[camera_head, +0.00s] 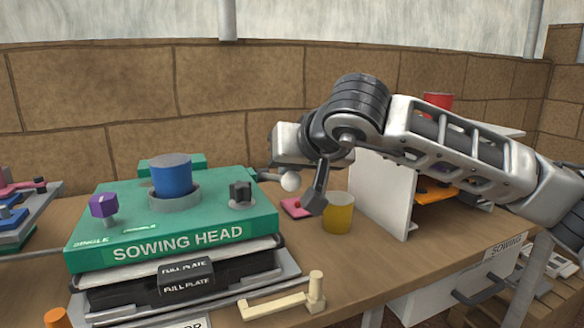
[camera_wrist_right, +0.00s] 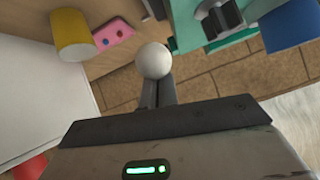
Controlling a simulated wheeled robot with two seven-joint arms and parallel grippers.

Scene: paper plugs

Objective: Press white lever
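A cream handle (camera_head: 284,304) is low in front of the box. My left gripper is not in view.
A yellow cup (camera_head: 338,213) and a pink block (camera_head: 295,207) stand close to my right gripper. A white panel (camera_head: 384,192) rises to the right. The box carries a blue cylinder (camera_head: 172,178), a purple knob (camera_head: 104,206) and a dark knob (camera_head: 241,192). A brick wall is behind.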

